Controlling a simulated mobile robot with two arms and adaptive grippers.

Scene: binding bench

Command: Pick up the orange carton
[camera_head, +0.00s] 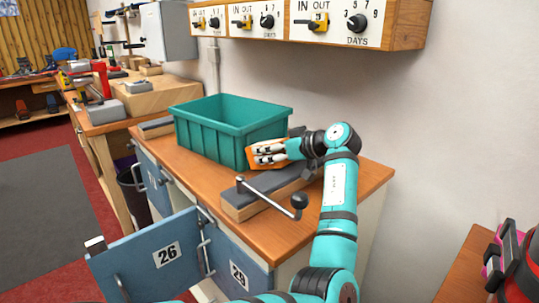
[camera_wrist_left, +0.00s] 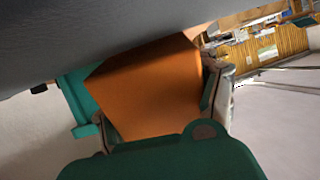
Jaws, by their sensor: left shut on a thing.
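The orange carton (camera_head: 283,163) is in my left gripper (camera_head: 258,154), beside the near right side of the green bin and above the bench top. The fingers are shut on it and hide part of it in the head view. The carton (camera_wrist_left: 155,85) fills the middle of the left wrist view, between the fingers. I cannot tell whether its underside touches anything. My right gripper is in neither view.
The green bin (camera_head: 215,147) stands on the wooden bench (camera_head: 188,158). A grey-topped press with a crank handle (camera_head: 262,194) lies close under my left gripper. The blue door 26 (camera_head: 140,262) stands open in front. Dial boxes (camera_head: 335,22) hang above.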

